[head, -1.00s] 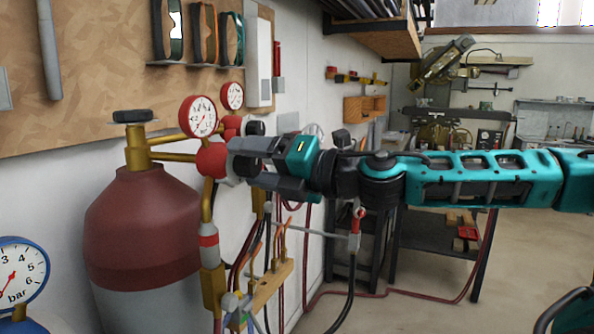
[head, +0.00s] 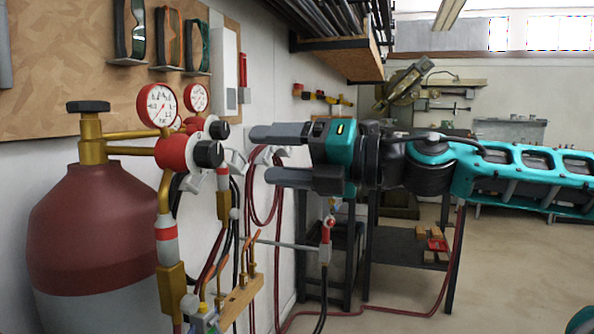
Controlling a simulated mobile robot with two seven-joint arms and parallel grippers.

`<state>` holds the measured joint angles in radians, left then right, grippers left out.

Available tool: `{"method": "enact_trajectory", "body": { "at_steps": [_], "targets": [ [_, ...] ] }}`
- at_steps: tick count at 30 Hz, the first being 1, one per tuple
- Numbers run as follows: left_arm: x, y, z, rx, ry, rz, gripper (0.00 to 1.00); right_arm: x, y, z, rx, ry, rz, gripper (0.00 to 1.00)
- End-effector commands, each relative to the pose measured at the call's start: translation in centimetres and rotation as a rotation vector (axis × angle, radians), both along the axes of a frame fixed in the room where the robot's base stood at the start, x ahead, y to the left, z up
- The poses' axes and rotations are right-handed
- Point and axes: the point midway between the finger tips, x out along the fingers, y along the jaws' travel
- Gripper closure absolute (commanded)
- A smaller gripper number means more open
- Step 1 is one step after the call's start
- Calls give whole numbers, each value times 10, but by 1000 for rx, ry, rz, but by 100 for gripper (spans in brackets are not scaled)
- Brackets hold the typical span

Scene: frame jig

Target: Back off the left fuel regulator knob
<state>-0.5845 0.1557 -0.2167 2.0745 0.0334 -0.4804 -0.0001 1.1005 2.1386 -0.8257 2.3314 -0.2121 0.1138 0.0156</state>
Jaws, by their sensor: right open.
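The nearer regulator (head: 178,152) is a red body on brass fittings on a maroon and grey gas cylinder (head: 95,225). Its black knob (head: 208,154) faces right and is fully visible. A white dial gauge (head: 157,105) stands above it. A second regulator sits just behind, with its own black knob (head: 220,131). My right gripper (head: 266,154) is to the right of both knobs, its two grey fingers pointing left, spread apart and empty. A gap shows between the fingertips and the nearer knob. My left gripper is not in view.
Below the regulators are hoses, brass fittings and a wooden block (head: 242,297). A red hose coil (head: 265,190) hangs behind the right gripper. A grey rod (head: 285,243) holds a torch. Goggles (head: 131,28) hang on the board above. Open floor lies to the right.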

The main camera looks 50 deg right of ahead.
Motion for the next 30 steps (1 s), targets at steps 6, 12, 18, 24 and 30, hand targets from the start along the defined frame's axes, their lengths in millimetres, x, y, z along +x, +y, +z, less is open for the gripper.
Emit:
{"method": "enact_trajectory", "body": {
  "at_steps": [6,12,18,24,30],
  "targets": [
    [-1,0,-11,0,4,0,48,-20,-9,-1,0,-1,-2,30],
    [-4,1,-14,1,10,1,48,-26,-10,0,1,0,0,30],
    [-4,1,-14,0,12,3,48,-25,-10,0,1,1,1,30],
    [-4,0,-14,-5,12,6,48,-25,-10,0,1,1,1,30],
    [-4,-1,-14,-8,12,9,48,-25,-10,0,0,0,0,30]
  ]
}}
